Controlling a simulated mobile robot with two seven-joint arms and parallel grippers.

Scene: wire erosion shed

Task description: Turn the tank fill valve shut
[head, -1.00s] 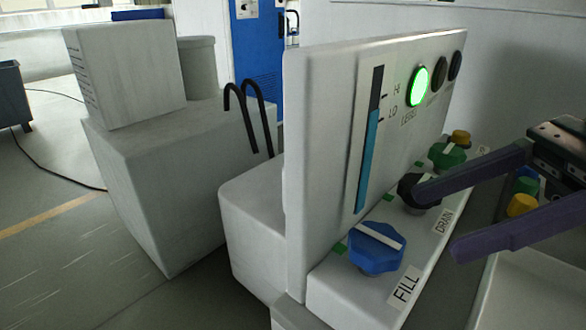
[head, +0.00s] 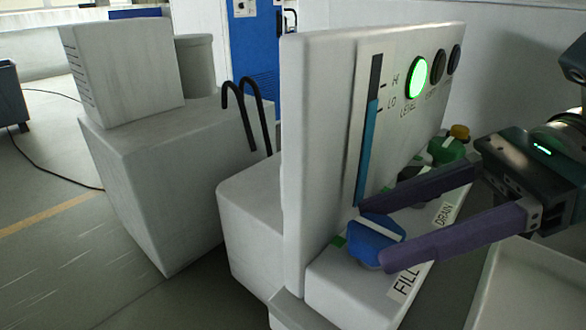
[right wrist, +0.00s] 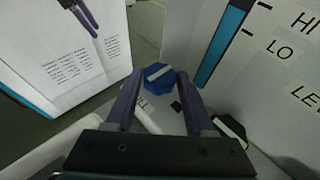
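The fill valve is a blue faceted knob (head: 369,246) with a white bar across its top, at the near end of the valve ledge by the FILL label (head: 404,283). In the right wrist view the knob (right wrist: 159,83) lies between and just beyond the fingertips. My right gripper (head: 374,233) is open, its purple fingers on either side of the knob; I cannot tell whether they touch it. The near finger hides part of the knob. My left gripper (right wrist: 88,20) shows small in the right wrist view, its two fingers apart and empty.
The upright panel (head: 325,120) stands close behind the valves, with a blue level gauge (head: 367,140) and a lit green lamp (head: 416,78). A dark drain knob (head: 412,173) and a green knob (head: 446,150) sit farther along. A pale tray (head: 525,290) lies at lower right.

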